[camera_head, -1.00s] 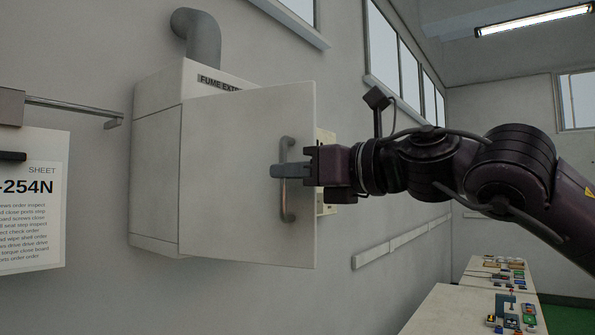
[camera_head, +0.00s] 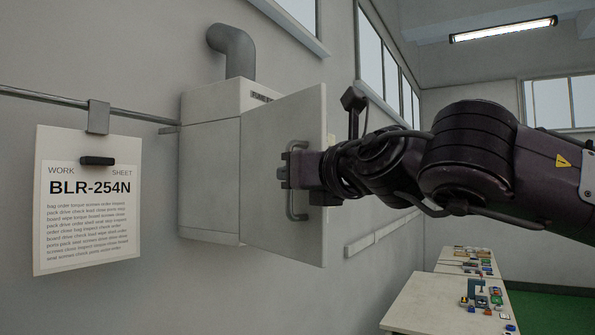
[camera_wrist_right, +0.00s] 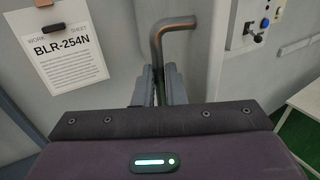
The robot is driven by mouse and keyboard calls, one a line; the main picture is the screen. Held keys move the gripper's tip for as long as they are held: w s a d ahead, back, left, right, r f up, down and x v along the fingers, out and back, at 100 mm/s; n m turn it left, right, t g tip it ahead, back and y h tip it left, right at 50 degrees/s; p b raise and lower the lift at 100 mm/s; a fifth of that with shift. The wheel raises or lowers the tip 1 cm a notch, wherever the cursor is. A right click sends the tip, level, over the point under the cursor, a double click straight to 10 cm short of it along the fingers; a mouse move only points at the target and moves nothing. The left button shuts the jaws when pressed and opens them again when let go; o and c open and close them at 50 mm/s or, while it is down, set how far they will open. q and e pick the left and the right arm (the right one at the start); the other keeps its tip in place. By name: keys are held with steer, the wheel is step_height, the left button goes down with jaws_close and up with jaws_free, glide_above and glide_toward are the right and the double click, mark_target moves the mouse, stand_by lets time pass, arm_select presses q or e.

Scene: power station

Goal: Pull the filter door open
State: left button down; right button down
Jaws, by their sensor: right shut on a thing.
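The filter door (camera_head: 275,190) is a flat white panel on the fume extractor box (camera_head: 209,165) on the wall. The door stands swung out from the box, partly open. Its grey bar handle (camera_head: 297,212) is upright near the door's free edge. My right gripper (camera_head: 284,177) is shut on the handle. In the right wrist view the handle (camera_wrist_right: 172,24) rises between the two fingers of the gripper (camera_wrist_right: 159,82). The inside of the box is hidden behind the door. My left gripper is not in view.
A work sheet (camera_head: 88,215) hangs from a wall rail (camera_head: 45,97) left of the box; it also shows in the right wrist view (camera_wrist_right: 65,55). A grey duct (camera_head: 238,50) rises from the box. White tables (camera_head: 425,305) with small parts stand at lower right.

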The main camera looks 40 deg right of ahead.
steer(key=shift+d+r, duration=0.15)
steer(key=shift+r, duration=0.15)
steer(key=c, duration=1.8)
jaws_free()
steer(key=shift+o, duration=1.3)
steer(key=shift+w+f, duration=0.15)
steer(key=shift+o, duration=0.2)
steer(key=shift+w+f, duration=0.1)
steer(key=shift+w, duration=0.1)
steer(key=s+b, duration=0.4)
steer(key=s, duration=0.4)
steer(key=shift+a, duration=0.3)
steer(key=shift+w, duration=0.1)
steer(key=shift+f, duration=0.1)
